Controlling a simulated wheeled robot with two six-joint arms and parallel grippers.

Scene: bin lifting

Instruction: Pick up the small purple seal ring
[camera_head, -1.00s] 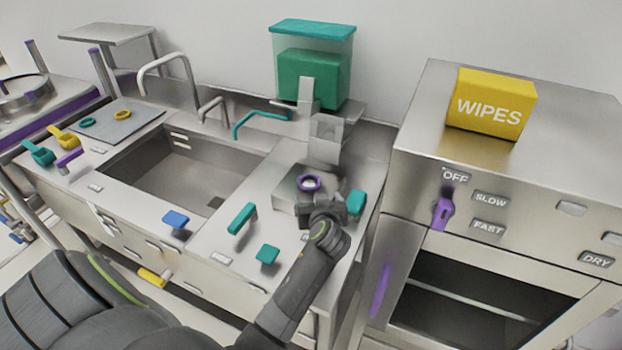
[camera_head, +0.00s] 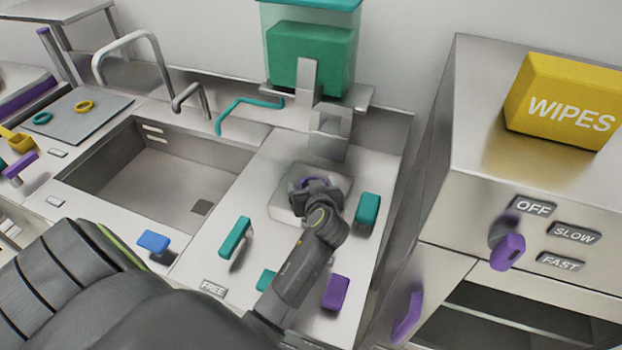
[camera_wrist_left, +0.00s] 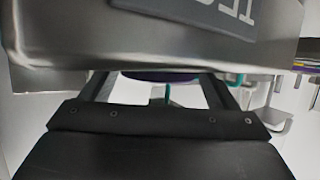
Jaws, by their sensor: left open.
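The small purple ring (camera_head: 306,182) is on the metal block (camera_head: 280,207) at the counter's back right, in the head view. My left gripper (camera_head: 317,187) is right at the ring and covers its near part. In the left wrist view, the two fingers (camera_wrist_left: 158,88) stand apart. A dark purple strip (camera_wrist_left: 160,76), probably the ring, shows between them, partly hidden by a grey metal surface (camera_wrist_left: 150,45) with an upside-down label. I cannot tell whether the fingers touch the ring. My right gripper is not in view.
A teal handle (camera_head: 368,210) stands close to the right of the block. A metal bracket (camera_head: 328,135) and a teal container (camera_head: 310,60) are behind it. The sink (camera_head: 150,170) lies left. A steel cabinet (camera_head: 465,150) with yellow wipes (camera_head: 565,100) is right.

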